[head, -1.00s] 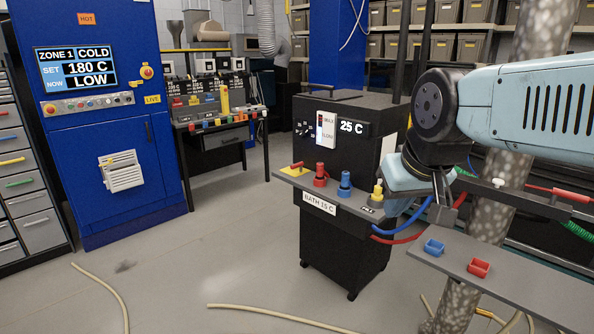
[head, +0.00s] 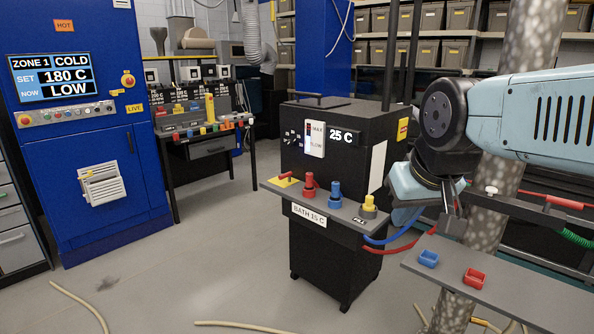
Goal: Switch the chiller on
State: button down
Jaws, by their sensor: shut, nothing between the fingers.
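The chiller (head: 330,250) is a black upright box in the middle of the head view. A label (head: 309,215) reads BATH 15 C. My gripper (head: 453,224) is shut and empty, pointing down to the right of the chiller, apart from the shelf.
A grey ledge (head: 520,290) with a blue cup (head: 428,258) and a red cup (head: 474,278) lies at the lower right. Blue and red hoses (head: 390,240) run beside my gripper. A blue cabinet (head: 100,165) stands left. Pale hoses lie on the floor; floor left of the chiller is otherwise clear.

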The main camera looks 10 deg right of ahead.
aim_at(288, 174)
jog(key=z, duration=0.35)
jog(key=i, duration=2.1)
jog(key=u, duration=0.45)
jog(key=k, duration=0.9)
jog(key=u, duration=0.15)
jog(key=i, duration=0.9)
jog(key=z, duration=0.05)
